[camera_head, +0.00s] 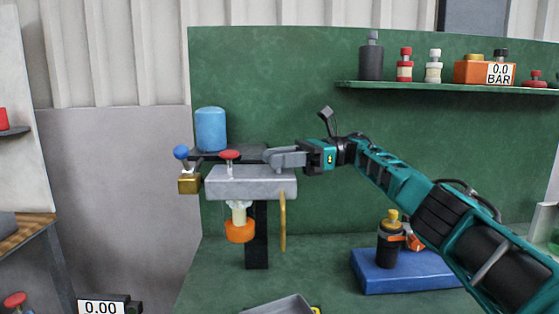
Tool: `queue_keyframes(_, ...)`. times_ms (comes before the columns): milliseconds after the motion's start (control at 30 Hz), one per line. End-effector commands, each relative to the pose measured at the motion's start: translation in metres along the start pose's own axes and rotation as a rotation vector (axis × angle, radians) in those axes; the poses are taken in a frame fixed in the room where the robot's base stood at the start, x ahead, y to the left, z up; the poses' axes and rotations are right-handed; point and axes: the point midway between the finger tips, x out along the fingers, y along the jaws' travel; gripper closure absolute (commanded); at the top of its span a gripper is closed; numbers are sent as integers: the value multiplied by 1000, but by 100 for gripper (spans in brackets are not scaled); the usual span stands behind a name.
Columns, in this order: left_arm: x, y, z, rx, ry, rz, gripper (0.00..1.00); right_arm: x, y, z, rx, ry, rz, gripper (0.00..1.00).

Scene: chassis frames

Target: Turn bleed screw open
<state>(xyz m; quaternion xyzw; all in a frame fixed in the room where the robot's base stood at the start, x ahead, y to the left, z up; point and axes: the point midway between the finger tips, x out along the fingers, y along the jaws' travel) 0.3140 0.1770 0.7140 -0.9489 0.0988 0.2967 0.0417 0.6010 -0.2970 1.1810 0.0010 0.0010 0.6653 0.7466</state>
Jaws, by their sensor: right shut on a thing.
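A grey metal block (252,187) is held up on a dark post in front of the green board. A red-capped stem (230,158) stands upright on its top, left of my right gripper (272,157) and apart from it. My right gripper comes in from the right, with its fingers at the top right of the block. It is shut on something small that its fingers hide. I cannot make out for sure which part is the bleed screw. My left gripper is not in view.
A blue cylinder (211,129), a blue-ball lever (181,153) and a brass piece (189,184) sit by the block. An orange cup (240,231) is below it. A blue tray (410,280) bears a dark bottle (390,245). A shelf (440,88) runs above my right arm.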

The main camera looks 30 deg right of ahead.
Motion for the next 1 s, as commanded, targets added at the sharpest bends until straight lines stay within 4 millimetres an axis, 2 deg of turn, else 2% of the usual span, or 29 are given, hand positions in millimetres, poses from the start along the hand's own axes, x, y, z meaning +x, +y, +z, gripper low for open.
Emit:
queue_keyframes(800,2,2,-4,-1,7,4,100,1,0,4,-8,-7,34,95)
queue_keyframes(833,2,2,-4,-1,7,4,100,1,0,4,-8,-7,34,61)
queue_keyframes(1000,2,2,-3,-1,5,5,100,1,0,3,-6,-4,34,45)
